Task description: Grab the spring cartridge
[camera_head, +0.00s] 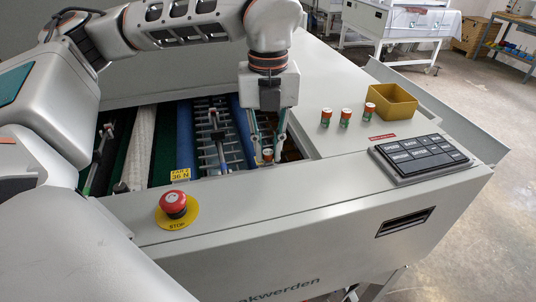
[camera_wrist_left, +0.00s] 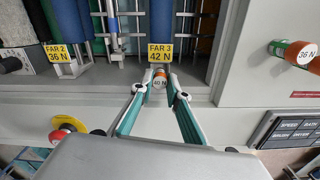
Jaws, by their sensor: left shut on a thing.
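My left gripper (camera_head: 267,150) reaches down into the open bay of the machine, at its front right. Its fingers are shut on a small spring cartridge (camera_head: 267,155) with an orange end. In the left wrist view the cartridge (camera_wrist_left: 160,77) sits between the fingertips, its white end face toward the camera; the small print is hard to read. It is just below the yellow "FAR 3 42 N" label (camera_wrist_left: 160,52). Whether it is still seated in a holder is hidden. Three more green-and-orange cartridges stand upright on the machine top: left (camera_head: 326,117), middle (camera_head: 346,118), right (camera_head: 369,112). My right gripper is not in view.
A yellow bin (camera_head: 392,112) stands behind the cartridges on the machine top. A black keypad (camera_head: 420,157) is at the front right. A red stop button (camera_head: 173,203) stands up from the front panel. Rollers (camera_head: 184,135) and bars fill the bay left of my gripper.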

